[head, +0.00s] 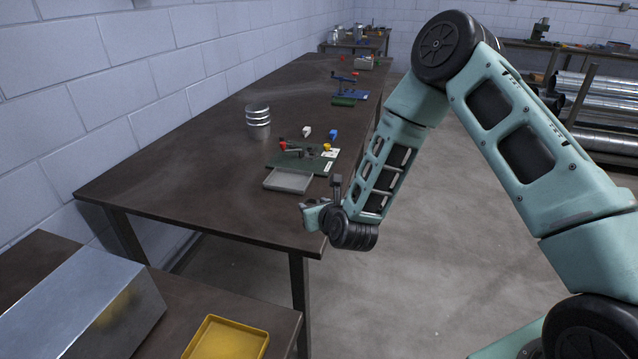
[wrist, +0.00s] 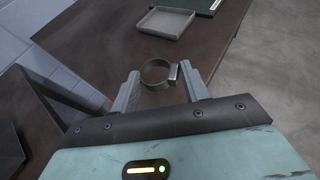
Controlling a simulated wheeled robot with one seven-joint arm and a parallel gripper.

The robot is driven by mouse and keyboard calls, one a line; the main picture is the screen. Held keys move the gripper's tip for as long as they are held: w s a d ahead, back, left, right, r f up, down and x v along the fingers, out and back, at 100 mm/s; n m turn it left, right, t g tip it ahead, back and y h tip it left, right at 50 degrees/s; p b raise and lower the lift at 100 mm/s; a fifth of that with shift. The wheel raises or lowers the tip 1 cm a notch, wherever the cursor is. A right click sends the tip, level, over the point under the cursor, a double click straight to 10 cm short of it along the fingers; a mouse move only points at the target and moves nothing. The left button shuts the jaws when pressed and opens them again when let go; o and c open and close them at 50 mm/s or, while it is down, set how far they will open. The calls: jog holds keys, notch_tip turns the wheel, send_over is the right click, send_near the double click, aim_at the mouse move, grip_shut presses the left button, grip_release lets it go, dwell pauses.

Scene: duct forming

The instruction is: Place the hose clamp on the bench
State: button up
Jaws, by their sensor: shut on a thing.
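The hose clamp (wrist: 157,73) is a metal band ring with a small screw housing on its right side. In the wrist view it sits between the two fingers of my gripper (wrist: 160,85), which is shut on it. In the head view my gripper (head: 308,212) is at the near right corner of the long dark bench (head: 190,170); the clamp itself is too small to make out there. The bench top also shows in the wrist view (wrist: 105,50), beneath and beyond the clamp. I cannot tell how high the clamp is above it.
A shallow grey tray (head: 289,180) lies beside a green fixture board (head: 318,160) with red and yellow parts. A stack of metal rings (head: 258,115) stands near the wall. A yellow tray (head: 226,340) and a sheet-metal duct (head: 85,305) are on the nearer table. The bench's near left is clear.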

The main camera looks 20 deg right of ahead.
aim_at(315, 240)
notch_tip(315, 240, down, 10)
jog(key=shift+r+p, duration=0.15)
jog(key=shift+p, duration=0.95)
jog(key=o, duration=1)
jog(key=shift+c, duration=0.2)
